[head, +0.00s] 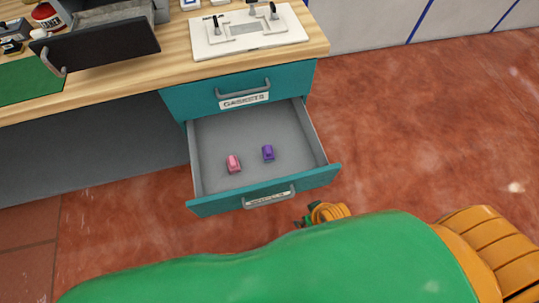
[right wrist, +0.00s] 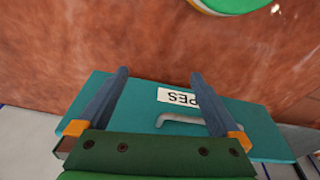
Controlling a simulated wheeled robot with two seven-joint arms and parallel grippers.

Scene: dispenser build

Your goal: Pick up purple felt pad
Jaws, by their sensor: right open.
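A small purple piece (head: 268,153), the only purple thing in the drawer, lies on the floor of the open lower drawer (head: 215,135), right of the middle. It is too small to tell whether it is a felt pad. A pink piece (head: 233,164) lies to its left, apart from it. My right gripper (right wrist: 160,74) is open and empty in the right wrist view, over the drawer front with its handle and label. In the head view, part of what looks like the right gripper (head: 312,216) shows just outside the drawer front. My left gripper is not in view.
The upper drawer (head: 285,87), labelled gaskets, is shut above. On the wooden counter (head: 180,70) are a white plate with fittings (head: 248,30), a dark box front with a handle (head: 100,45) and a green mat (head: 25,82). Red floor lies clear on the right.

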